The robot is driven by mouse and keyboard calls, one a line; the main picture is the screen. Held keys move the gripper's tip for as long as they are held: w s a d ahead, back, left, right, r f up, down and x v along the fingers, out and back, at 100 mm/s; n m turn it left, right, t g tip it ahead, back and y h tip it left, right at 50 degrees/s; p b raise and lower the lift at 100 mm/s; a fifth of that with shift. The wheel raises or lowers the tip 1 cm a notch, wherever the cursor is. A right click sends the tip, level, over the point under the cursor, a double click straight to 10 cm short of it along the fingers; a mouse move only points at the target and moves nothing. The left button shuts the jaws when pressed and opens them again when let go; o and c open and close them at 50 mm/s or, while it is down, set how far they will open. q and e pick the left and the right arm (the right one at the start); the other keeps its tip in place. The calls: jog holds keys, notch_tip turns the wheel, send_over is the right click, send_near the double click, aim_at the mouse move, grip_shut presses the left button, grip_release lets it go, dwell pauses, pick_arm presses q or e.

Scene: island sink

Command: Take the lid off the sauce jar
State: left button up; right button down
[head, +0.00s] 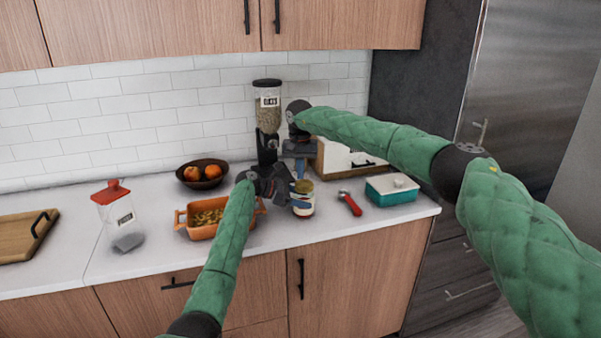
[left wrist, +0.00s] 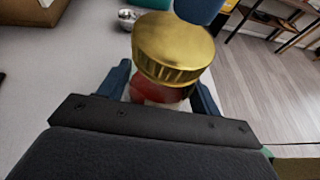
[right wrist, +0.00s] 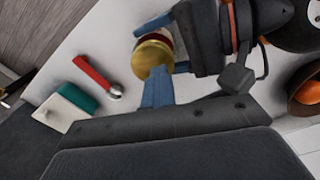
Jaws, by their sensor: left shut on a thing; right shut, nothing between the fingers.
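The sauce jar (head: 303,207) stands upright near the front of the counter, with a gold lid (head: 304,186) on it. In the left wrist view the lid (left wrist: 173,45) is large, above the red contents of the jar (left wrist: 158,91). My left gripper (head: 293,194) is shut on the jar's body from the left, below the lid. My right gripper (head: 300,174) points down just above and behind the lid, shut and empty. In the right wrist view its closed blue fingers (right wrist: 157,90) lie close to the lid (right wrist: 151,56); I cannot tell whether they touch.
A red-handled tool (head: 350,203) and a teal dish with a white lid (head: 391,190) lie right of the jar. An orange pan of pasta (head: 203,232) stands left. A dispenser (head: 267,115), a fruit bowl (head: 202,174) and a white-fronted box (head: 345,160) stand behind.

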jog(key=shift+r, duration=1.95)
pick_arm(q)
jog(key=o, duration=2)
jog(key=shift+c, duration=0.2)
jog(key=shift+a+r, duration=0.1)
pick_arm(e)
jog(key=shift+r, duration=0.15)
pick_arm(q)
jog(key=shift+p+v, duration=0.9)
jog(key=shift+p, duration=0.05)
pick_arm(e)
jog(key=r, duration=0.2)
notch_tip(320, 180, up, 6)
jog(key=p, duration=0.7)
send_over(300, 184)
pick_arm(q)
jog(key=v, duration=1)
pick_arm(e)
jog(key=shift+d+r, duration=0.1)
jog(key=shift+r, duration=0.15)
